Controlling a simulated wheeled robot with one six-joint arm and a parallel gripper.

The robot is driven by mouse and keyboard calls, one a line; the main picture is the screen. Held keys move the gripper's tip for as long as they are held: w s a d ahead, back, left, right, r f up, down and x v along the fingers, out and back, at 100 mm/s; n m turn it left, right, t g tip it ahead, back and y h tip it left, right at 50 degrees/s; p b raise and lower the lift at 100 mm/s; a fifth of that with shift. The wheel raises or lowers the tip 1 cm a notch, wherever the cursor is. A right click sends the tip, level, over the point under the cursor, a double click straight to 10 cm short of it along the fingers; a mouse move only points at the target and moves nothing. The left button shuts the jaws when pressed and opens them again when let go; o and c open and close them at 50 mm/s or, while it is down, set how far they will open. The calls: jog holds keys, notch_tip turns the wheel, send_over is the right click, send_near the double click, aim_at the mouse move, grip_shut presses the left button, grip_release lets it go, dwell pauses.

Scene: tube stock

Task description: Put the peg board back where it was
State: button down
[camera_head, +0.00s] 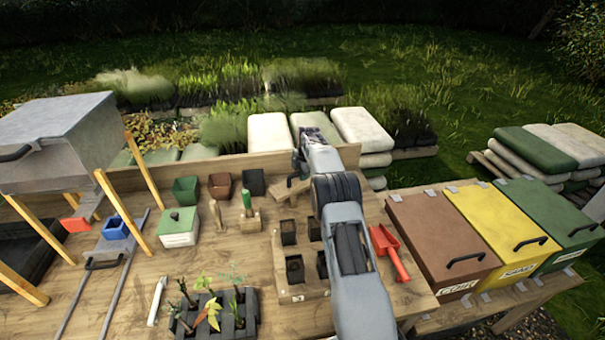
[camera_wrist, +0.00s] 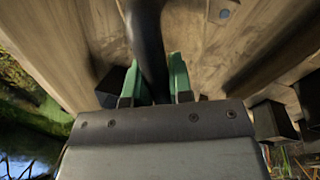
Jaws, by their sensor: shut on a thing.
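My gripper (camera_wrist: 156,85) has green fingers shut on a thick black bar (camera_wrist: 148,40), seen close up in the wrist view. In the head view a small angular wooden piece (camera_head: 284,192) shows just under and left of my wrist, above the bench. It looks like the peg board, with the black bar as its grip, but my arm hides most of it. I cannot tell from these views whether it touches the bench.
Dark pots (camera_head: 288,232) stand near the wooden piece, some on a numbered wooden board (camera_head: 300,297). A green-handled tool (camera_head: 247,200) stands in a block to the left. A red scoop (camera_head: 392,255) lies right of my arm. Lidded bins (camera_head: 443,240) stand at right.

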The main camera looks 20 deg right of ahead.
jog(key=shift+f, duration=0.3)
jog(key=c, duration=1)
grip_release()
jog(key=shift+r, duration=0.1)
